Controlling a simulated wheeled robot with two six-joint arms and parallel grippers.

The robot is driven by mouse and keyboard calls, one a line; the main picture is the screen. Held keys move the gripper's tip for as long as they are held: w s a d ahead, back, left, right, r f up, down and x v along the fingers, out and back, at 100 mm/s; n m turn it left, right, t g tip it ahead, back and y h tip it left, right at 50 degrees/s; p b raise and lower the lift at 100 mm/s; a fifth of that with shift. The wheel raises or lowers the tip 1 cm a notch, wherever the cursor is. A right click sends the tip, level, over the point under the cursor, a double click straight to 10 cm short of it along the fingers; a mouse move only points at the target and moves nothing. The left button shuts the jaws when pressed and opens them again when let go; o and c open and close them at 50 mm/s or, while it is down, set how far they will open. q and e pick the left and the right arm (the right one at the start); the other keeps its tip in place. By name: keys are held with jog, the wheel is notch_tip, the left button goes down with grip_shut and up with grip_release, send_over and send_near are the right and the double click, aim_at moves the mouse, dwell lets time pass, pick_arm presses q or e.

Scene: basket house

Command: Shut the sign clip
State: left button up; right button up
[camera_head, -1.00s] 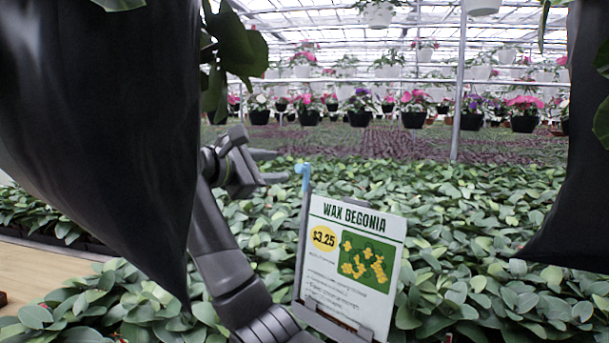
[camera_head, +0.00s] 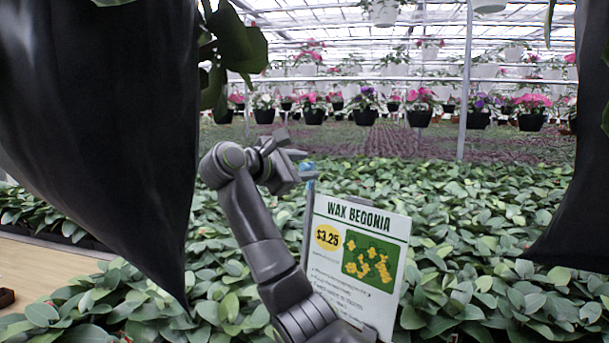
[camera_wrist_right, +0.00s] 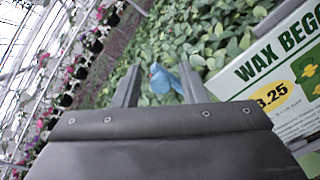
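The sign clip (camera_head: 308,169) is a small light-blue piece at the top of the post at the sign's upper left corner. The sign (camera_head: 358,225) is a white card reading WAX BEGONIA $3.25. My right gripper (camera_head: 301,164) is at the clip, partly covering it in the head view. In the right wrist view the right gripper (camera_wrist_right: 160,70) is open, and the blue clip (camera_wrist_right: 160,82) shows between its fingers, closer to the right finger. I cannot tell if either finger touches the clip or whether the clip is shut. My left gripper is not in view.
Large dark hanging pots (camera_head: 100,130) fill the left side and the right edge (camera_head: 575,215). A bed of leafy green plants (camera_head: 490,240) surrounds the sign. A wooden surface (camera_head: 45,270) lies at lower left. Flower pots hang far behind.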

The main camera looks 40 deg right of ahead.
dwell(0.3)
jog(key=shift+s+f+b, duration=2.55)
jog(key=shift+s+b, duration=0.05)
jog(key=shift+b, duration=0.8)
jog(key=w+r+v, duration=0.1)
jog(key=v, duration=0.5)
jog(key=shift+s+a+p, duration=0.35)
